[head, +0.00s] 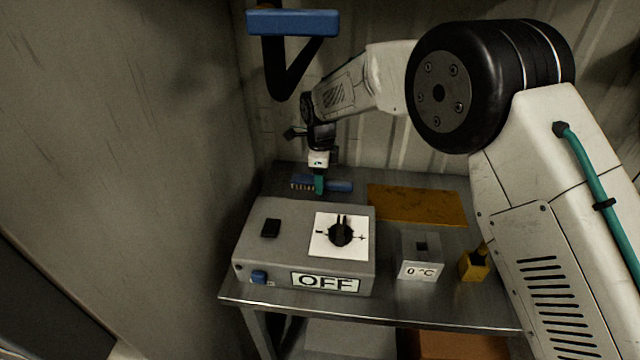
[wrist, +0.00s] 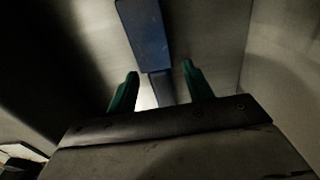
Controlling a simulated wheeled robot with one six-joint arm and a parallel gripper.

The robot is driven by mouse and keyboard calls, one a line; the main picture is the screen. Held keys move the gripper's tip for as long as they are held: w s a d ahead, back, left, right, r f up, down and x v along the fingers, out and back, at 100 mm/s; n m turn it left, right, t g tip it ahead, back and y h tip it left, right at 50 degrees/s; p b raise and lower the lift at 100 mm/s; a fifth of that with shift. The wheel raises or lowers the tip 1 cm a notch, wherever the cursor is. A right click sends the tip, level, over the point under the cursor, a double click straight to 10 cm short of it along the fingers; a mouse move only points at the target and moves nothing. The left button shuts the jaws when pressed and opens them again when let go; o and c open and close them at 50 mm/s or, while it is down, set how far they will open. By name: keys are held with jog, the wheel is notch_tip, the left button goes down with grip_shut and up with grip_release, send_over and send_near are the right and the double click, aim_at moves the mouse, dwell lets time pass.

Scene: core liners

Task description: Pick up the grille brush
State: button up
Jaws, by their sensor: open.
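The grille brush (head: 340,186) is blue with pale bristles at its left end. It lies on the metal table behind the grey control box. My gripper (head: 319,185) points down over the middle of the brush, its green fingertips at the brush in the head view. In the wrist view, the brush (wrist: 145,35) shows its wide blue part beyond the fingers and a narrower part between them. My gripper (wrist: 156,82) is open, one green finger on each side of the brush. Whether either finger touches it cannot be told.
The grey control box (head: 262,245) with a dial and an OFF display stands in front of the brush. An orange-brown mat (head: 415,204) lies to the right. A small 0 °C box (head: 421,256) and a yellow holder (head: 474,267) stand near the front edge. Walls are close behind and left.

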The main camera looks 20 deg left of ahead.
jog(key=c, duration=1.1)
notch_tip(320, 180, up, 10)
jog(key=shift+o, duration=1.4)
jog(key=shift+c, duration=0.7)
